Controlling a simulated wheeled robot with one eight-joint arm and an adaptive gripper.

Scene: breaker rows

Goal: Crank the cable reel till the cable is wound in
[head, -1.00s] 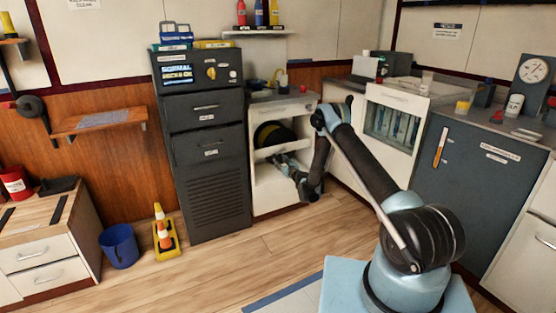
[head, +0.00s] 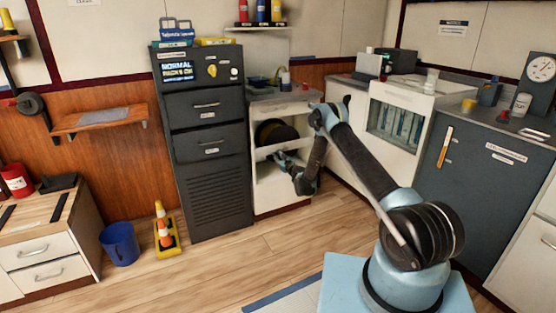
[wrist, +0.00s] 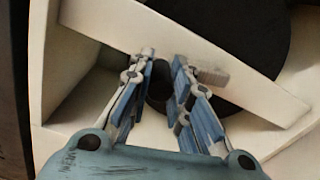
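The cable reel, a dark disc (head: 273,133), sits in the upper opening of a white cabinet. In the wrist view its dark disc (wrist: 235,30) fills the upper part, behind a slanted white bar. My gripper (head: 279,157) is at the cabinet's front, just below the reel. In the wrist view the blue-padded fingers of my gripper (wrist: 163,62) stand apart at the white bar. A small dark round shape (wrist: 159,92) shows between them. I cannot tell whether it is the crank's knob or whether the fingers touch it. The crank and cable cannot be made out clearly.
A dark cabinet (head: 207,165) with drawers stands close on the left of the reel's cabinet. A white unit with a glass front (head: 393,123) is on the right. A blue bucket (head: 119,244) and yellow cone stand (head: 166,235) are on the floor. The middle floor is clear.

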